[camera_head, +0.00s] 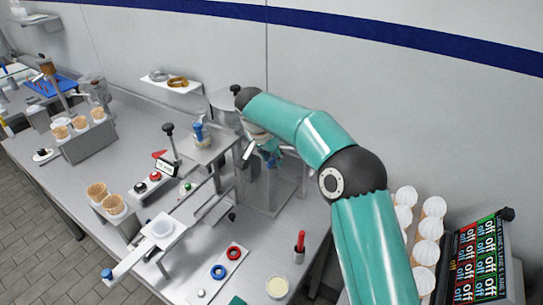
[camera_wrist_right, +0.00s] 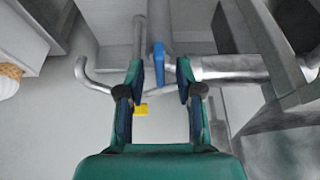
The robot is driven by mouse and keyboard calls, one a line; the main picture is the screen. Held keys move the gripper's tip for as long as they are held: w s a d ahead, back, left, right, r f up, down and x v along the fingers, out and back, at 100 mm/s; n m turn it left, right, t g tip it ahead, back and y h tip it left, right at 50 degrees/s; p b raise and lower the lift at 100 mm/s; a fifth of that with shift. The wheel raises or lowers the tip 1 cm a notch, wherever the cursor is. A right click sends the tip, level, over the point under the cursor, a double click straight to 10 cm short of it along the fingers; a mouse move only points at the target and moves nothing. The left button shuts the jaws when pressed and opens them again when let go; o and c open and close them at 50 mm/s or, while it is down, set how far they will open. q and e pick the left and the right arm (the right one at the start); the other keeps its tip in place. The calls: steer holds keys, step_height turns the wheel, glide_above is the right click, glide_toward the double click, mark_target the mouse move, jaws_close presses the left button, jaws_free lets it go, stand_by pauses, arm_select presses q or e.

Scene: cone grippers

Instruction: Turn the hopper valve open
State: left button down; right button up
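The hopper (camera_head: 224,104), a grey metal vessel, stands at the back of the bench, partly behind my right arm. In the right wrist view a blue lever (camera_wrist_right: 159,58) hangs on the metal pipework; it looks like the valve handle. My right gripper (camera_wrist_right: 160,78) is open, its fingertips on either side of the lever with gaps visible. In the head view my right gripper (camera_head: 268,152) is small and partly hidden under my teal arm, close to the hopper's underside. My left gripper does not show.
A clear box (camera_head: 270,190) stands below the right gripper. White-topped cones (camera_head: 428,228) and an off-labelled panel (camera_head: 478,258) stand at right.

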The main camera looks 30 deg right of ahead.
steer(key=shift+f, duration=0.1)
jaws_close()
